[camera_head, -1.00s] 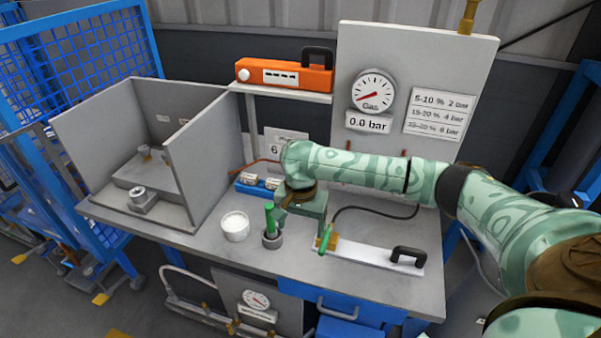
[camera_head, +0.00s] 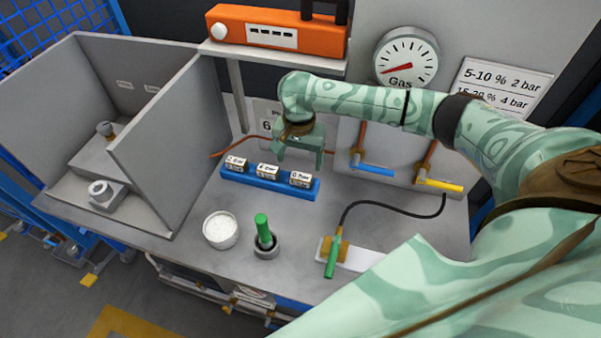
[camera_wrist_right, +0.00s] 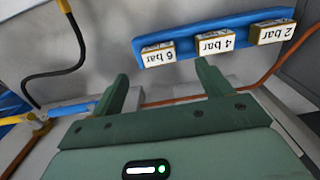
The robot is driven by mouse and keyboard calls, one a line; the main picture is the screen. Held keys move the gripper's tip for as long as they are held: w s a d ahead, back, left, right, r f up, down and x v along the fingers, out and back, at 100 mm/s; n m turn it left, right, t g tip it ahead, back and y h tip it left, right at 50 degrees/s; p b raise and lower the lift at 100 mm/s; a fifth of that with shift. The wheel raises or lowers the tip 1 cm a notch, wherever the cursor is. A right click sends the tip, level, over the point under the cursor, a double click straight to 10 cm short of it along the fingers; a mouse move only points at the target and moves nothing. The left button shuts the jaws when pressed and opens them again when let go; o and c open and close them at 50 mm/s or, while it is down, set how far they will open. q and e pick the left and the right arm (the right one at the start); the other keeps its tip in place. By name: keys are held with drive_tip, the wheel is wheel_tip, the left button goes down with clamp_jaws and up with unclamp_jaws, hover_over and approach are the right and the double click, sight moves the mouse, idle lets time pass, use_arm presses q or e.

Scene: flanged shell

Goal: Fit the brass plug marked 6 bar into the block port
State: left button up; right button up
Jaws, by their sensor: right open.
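Three small pieces with white labels and brass-coloured edges sit in a row on a blue rack (camera_head: 262,187). The piece marked 6 bar (camera_head: 301,179) is at the right end in the head view. In the right wrist view it is at the left end (camera_wrist_right: 157,55), its label upside down. My right gripper (camera_head: 300,160) is open and empty, just above and behind that end of the rack; its fingers (camera_wrist_right: 162,75) point toward the 6 bar piece without touching it. A brass-coloured block (camera_head: 328,250) with a green handle stands on a white plate; I cannot make out its port. My left gripper is out of view.
A white-filled cup (camera_head: 221,231) and a dark holder with a green stick (camera_head: 264,234) stand in front of the rack. A black hose (camera_head: 385,204) runs behind the brass block. A grey booth (camera_head: 165,160) is at left. My arm covers the lower right.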

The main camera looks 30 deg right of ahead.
sight(301, 176)
wheel_tip(301, 176, down, 4)
drive_tip(key=shift+w+d+f+b, duration=0.1)
drive_tip(key=shift+w+b, duration=0.05)
drive_tip(key=shift+b, duration=0.55)
drive_tip(key=f+b, duration=0.2)
drive_tip(key=f, duration=0.1)
drive_tip(key=f+b, duration=0.1)
drive_tip(key=shift+d+f, duration=0.25)
drive_tip(key=shift+r, duration=0.15)
drive_tip(key=c, duration=1.1)
